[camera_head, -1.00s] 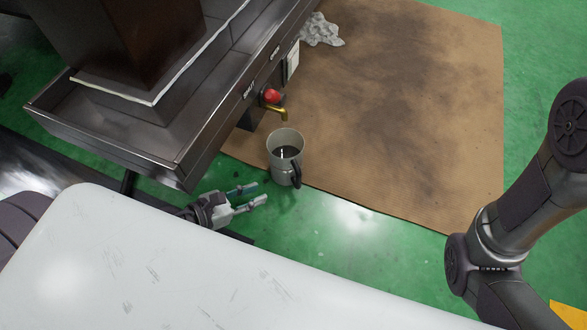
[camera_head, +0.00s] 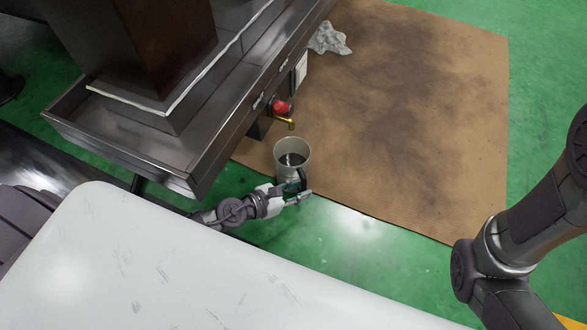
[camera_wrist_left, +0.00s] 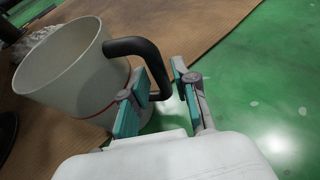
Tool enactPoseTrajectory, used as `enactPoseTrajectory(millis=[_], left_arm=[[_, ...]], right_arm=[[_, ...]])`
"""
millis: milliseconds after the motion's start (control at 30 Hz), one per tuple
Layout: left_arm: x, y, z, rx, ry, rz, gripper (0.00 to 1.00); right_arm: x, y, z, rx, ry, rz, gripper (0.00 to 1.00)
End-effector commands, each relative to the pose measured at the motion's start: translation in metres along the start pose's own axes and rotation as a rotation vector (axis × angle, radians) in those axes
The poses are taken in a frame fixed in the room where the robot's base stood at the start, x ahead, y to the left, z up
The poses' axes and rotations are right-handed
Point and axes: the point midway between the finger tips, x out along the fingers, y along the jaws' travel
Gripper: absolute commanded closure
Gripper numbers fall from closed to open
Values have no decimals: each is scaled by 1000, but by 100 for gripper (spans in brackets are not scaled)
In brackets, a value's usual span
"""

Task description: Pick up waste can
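The waste can (camera_head: 292,152) is a grey, mug-like can with a dark handle, standing upright below the brass tap by the mat's near edge. It holds a little dark liquid. In the left wrist view the can (camera_wrist_left: 62,72) fills the upper left, and its black handle (camera_wrist_left: 148,58) reaches toward my gripper. My left gripper (camera_head: 303,188) is at the near side of the can. In the wrist view its teal-padded fingers (camera_wrist_left: 160,102) are apart, one on each side of the handle, with a gap still showing. My right gripper is out of view.
A brass tap with a red knob (camera_head: 281,106) sticks out from the dark metal machine (camera_head: 150,140) above the can. A brown mat (camera_head: 420,110) covers the floor beyond, with a crumpled grey cloth (camera_head: 328,38) on it. Green floor (camera_head: 350,235) lies clear to the right.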

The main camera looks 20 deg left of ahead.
Motion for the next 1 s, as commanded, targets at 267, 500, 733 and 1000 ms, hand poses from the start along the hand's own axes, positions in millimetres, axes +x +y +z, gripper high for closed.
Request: enactPoseTrajectory(millis=[267, 500, 733, 1000], left_arm=[[22, 0, 0, 0, 0, 0, 71], [21, 0, 0, 0, 0, 0, 84], [21, 0, 0, 0, 0, 0, 100], [21, 1, 2, 3, -4, 2, 100]], right_arm=[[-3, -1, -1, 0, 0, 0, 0], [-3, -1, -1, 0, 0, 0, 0], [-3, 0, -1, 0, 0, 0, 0], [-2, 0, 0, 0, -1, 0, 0]])
